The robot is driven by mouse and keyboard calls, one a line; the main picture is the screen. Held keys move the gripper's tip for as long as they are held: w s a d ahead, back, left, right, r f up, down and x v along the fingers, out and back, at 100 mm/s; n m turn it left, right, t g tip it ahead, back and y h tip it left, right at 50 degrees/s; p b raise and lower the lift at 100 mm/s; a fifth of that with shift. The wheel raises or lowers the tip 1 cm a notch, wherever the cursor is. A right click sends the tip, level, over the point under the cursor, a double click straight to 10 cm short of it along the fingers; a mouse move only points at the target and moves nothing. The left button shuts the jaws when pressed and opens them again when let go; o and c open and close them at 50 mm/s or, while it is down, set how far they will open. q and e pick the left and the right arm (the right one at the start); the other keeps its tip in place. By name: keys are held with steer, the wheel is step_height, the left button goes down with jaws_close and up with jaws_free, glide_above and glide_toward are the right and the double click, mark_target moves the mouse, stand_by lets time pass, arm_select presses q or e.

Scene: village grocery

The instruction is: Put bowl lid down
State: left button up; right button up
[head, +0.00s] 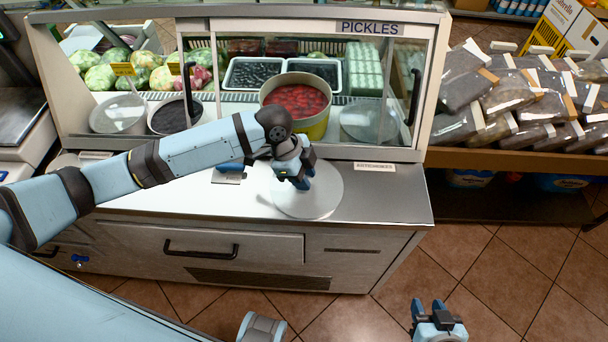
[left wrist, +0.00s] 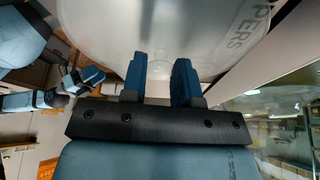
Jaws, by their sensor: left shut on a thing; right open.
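The bowl lid (head: 325,194) is a round, pale, translucent disc at the counter's front edge, right of the middle. My left gripper (head: 299,180) is over it, shut on its knob, which the fingers mostly hide. In the left wrist view the lid (left wrist: 215,35) fills the top, with letters ending in "PERS", and the left fingers (left wrist: 162,85) reach up to its middle. Whether it touches the counter I cannot tell. An uncovered yellow bowl (head: 315,128) with red contents stands in the case behind. My right gripper (head: 430,308) is open and empty above the floor.
The steel counter (head: 390,210) is clear to the right of the lid. The glass case, labelled PICKLES, holds a lidded bowl (head: 118,115), a dark-filled bowl (head: 178,116) and another lid (head: 368,120).

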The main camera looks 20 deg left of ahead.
arm_select(q)
steer(key=o, duration=0.9)
steer(key=shift+f, duration=0.1)
steer(key=v, duration=1.2)
steer(key=shift+p, duration=0.3)
steer(key=shift+d, duration=0.1)
